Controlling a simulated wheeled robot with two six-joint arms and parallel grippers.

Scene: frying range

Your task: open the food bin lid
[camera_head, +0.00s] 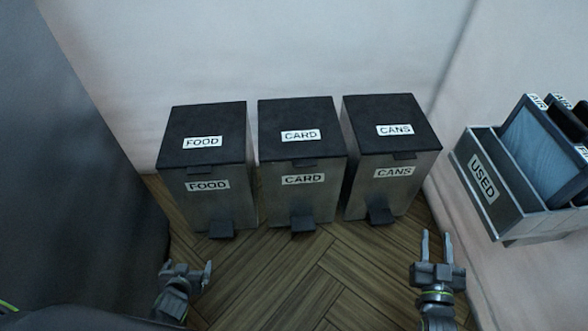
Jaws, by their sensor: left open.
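The food bin (208,207) is a grey metal box at the left of a row of three bins. Its black lid (203,120), labelled FOOD, lies flat and closed on top. A black pedal (220,229) sticks out at the bottom of its front. My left gripper (187,266) is open and empty, in front of the food bin and below it in the picture. My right gripper (436,246) is open and empty at the lower right, in front of the cans bin, with its two fingers pointing forward. Neither gripper touches a bin.
The card bin (304,203) and cans bin (382,189) stand to the right of the food bin, lids closed. A grey tray labelled USED (482,183) with framed panels is at the right wall. A dark surface (75,150) fills the left side. Wooden floor (290,270) before the bins is clear.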

